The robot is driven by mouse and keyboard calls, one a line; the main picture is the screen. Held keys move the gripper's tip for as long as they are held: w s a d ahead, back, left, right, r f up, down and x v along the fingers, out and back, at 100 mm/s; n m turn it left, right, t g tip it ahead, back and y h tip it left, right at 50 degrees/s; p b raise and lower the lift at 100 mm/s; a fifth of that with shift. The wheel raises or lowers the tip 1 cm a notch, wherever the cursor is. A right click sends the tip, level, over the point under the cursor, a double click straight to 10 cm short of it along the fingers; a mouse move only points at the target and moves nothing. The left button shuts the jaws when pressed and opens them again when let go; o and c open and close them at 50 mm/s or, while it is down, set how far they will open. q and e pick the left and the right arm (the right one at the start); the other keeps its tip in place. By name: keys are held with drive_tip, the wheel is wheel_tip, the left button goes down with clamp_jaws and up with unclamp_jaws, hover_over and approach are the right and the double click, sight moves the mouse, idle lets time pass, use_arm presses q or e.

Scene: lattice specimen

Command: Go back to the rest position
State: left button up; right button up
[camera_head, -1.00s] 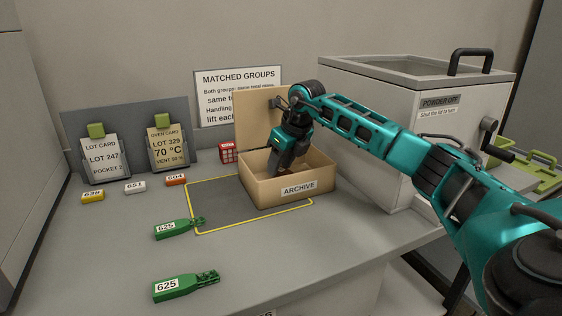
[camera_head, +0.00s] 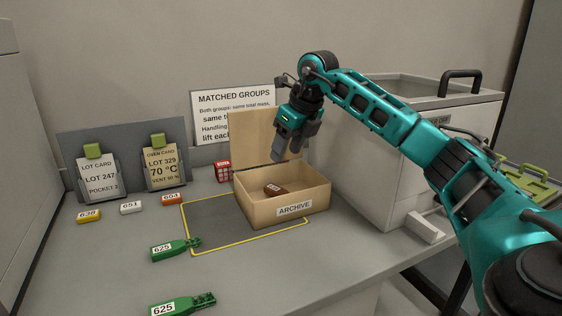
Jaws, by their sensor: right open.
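My right gripper (camera_head: 288,150) is open and empty. It hangs above the back part of the open ARCHIVE box (camera_head: 294,208), with its fingers pointing down. A brown piece (camera_head: 277,189) with a small label lies inside the box. The box's lid (camera_head: 250,135) stands upright at the back, partly behind the gripper. My right arm reaches in from the right side. My left gripper is not in view.
Two green 625 specimens (camera_head: 176,250) lie at the front left. Yellow (camera_head: 88,216), white (camera_head: 131,208) and orange (camera_head: 173,199) tags lie before two card holders (camera_head: 97,176). A large grey powder cabinet (camera_head: 378,160) stands right of the box. The counter's front middle is clear.

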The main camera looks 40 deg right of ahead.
drive_tip(key=shift+v, duration=1.1)
